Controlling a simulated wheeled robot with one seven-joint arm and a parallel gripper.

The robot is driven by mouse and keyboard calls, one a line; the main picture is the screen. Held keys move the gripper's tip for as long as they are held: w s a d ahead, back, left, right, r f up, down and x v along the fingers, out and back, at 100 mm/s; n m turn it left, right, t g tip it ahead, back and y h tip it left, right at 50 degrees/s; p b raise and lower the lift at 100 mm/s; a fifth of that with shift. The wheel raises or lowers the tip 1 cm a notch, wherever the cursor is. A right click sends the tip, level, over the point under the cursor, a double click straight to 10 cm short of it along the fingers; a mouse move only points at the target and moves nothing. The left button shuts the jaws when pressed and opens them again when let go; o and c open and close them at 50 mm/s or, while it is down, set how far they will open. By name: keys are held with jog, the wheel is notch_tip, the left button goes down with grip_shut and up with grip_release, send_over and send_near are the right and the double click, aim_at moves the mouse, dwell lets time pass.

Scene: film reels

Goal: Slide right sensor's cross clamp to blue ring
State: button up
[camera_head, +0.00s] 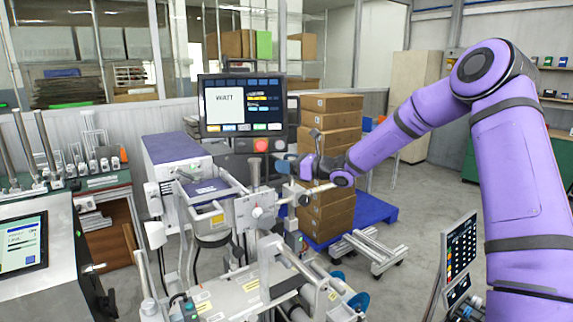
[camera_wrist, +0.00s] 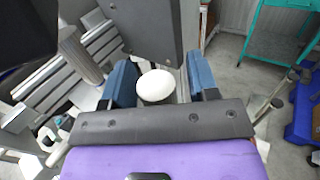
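My gripper (camera_head: 284,166) is over the machine's rods and clamps in the head view, at the right of a grey clamp block (camera_head: 257,208). In the wrist view my gripper (camera_wrist: 162,78) has its two blue fingers apart. A white round knob (camera_wrist: 155,87) shows between them, nearer the left finger, with a visible gap to the right finger. A dark grey plate (camera_wrist: 150,32) stands just beyond the knob. I cannot tell for certain which part is the right sensor's cross clamp. The blue ring cannot be made out with certainty; blue round parts (camera_head: 359,301) show low on the machine.
A monitor (camera_head: 242,105) stands behind the machine, with a red button below it. Stacked cardboard boxes (camera_head: 330,130) stand on a blue pallet (camera_head: 375,209) behind my gripper. A tablet panel (camera_head: 459,258) is at the front right. Metal rods and brackets crowd the gripper's left side.

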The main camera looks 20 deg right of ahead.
grip_shut()
jog(key=shift+w+d, duration=0.2)
jog(key=shift+d, duration=0.4)
jog(key=shift+w+d, duration=0.2)
jog(key=shift+d, duration=0.35)
jog(key=shift+o, duration=0.5)
grip_release()
jog(key=shift+s, duration=0.1)
jog(key=v, duration=1)
jog(key=shift+s+d, duration=0.25)
jog(key=shift+a, duration=0.1)
